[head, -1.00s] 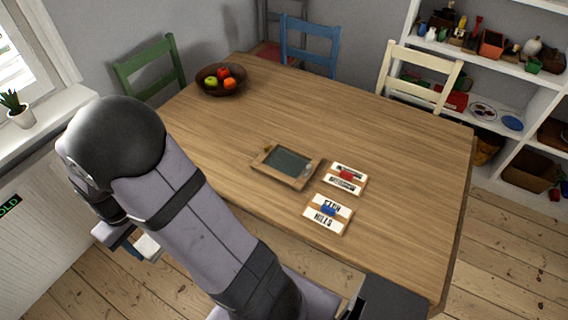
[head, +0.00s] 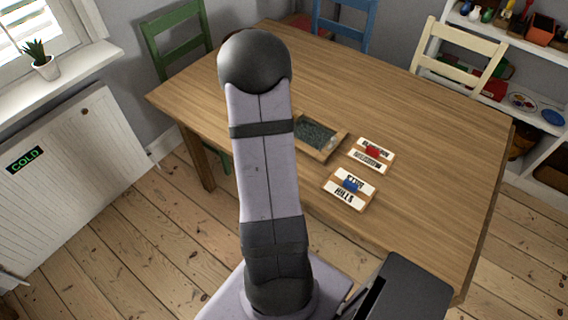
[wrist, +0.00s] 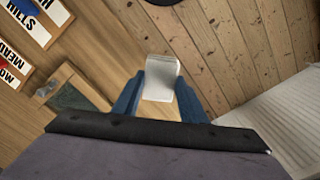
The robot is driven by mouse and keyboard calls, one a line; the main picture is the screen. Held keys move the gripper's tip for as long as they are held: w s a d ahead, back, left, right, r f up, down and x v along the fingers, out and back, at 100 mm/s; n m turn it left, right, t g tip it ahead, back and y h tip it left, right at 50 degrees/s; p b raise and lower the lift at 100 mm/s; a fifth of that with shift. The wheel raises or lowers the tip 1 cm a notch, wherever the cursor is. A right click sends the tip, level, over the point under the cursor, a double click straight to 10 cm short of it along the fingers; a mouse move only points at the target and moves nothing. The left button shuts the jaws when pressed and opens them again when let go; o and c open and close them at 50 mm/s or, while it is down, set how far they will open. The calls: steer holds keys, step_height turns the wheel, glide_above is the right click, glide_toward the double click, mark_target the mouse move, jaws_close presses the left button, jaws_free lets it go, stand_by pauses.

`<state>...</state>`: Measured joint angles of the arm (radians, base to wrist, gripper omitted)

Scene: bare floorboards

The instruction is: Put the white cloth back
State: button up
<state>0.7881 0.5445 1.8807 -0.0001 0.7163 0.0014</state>
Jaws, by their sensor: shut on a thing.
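The white cloth (wrist: 160,80) is a small pale block-like piece between the two blue fingers in the wrist view. My gripper (wrist: 160,92) is shut on it and holds it in the air, with table and floorboards beyond. In the head view, my arm hides both gripper and cloth.
Two word cards (head: 371,156) (head: 348,190) lie beside the slate on the wooden table (head: 440,150). A white radiator (head: 75,170) and a windowsill with a plant (head: 40,60) are at the left. Green, blue and cream chairs (head: 460,55) stand around the table.

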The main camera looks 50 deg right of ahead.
steer(key=s+d+r+m, duration=0.2)
steer(key=d+r+m, duration=0.2)
steer(key=d+m, duration=0.5)
steer(key=shift+r+b, duration=0.25)
steer(key=shift+b, duration=0.05)
steer(key=shift+f+p, duration=0.95)
steer(key=shift+f, duration=4.05)
